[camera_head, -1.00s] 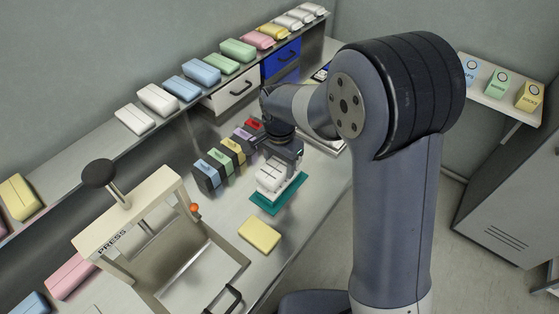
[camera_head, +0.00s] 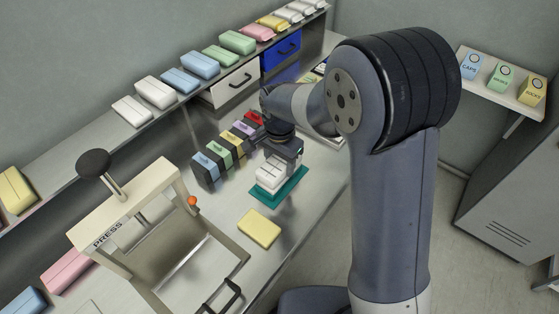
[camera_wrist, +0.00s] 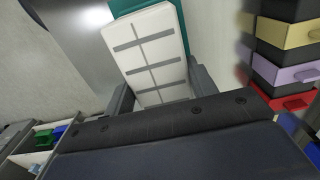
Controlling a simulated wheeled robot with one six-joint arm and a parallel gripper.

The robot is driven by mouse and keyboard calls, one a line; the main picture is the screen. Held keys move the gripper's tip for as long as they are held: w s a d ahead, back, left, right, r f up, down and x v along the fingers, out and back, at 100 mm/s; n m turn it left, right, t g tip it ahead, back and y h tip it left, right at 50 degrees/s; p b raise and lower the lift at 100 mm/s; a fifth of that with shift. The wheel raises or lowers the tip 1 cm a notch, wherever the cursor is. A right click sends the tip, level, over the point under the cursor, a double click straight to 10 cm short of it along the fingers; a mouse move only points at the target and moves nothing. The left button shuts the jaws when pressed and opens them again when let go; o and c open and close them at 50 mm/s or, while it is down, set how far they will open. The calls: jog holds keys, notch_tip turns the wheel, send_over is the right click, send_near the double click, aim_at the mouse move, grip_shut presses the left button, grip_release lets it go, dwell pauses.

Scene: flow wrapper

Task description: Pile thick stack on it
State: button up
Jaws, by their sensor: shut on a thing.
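My gripper (camera_head: 277,160) is shut on a white stack (camera_head: 270,180), which sits low over the teal mat (camera_head: 293,192). In the wrist view the white stack (camera_wrist: 150,48) shows grey bands across its face and lies between my two fingers. A corner of the teal mat (camera_wrist: 122,7) shows behind it. My gripper hides part of the stack, and I cannot tell whether its underside touches the mat.
A yellow block (camera_head: 259,228) lies nearer the front edge. A row of coloured drawers (camera_head: 225,153) stands left of the mat. The press (camera_head: 140,215) is at the front left. Coloured packs (camera_head: 200,65) line the back shelf. Labelled boxes (camera_head: 502,77) stand at the right.

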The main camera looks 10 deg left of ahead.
jog(key=shift+f, duration=0.2)
jog(key=o, duration=1)
jog(key=shift+o, duration=0.2)
notch_tip(320, 180, up, 11)
jog(key=shift+f, duration=0.1)
jog(key=shift+f, duration=0.1)
notch_tip(320, 180, down, 10)
jog(key=shift+f, duration=0.25)
jog(key=shift+r, duration=0.15)
dwell(0.3)
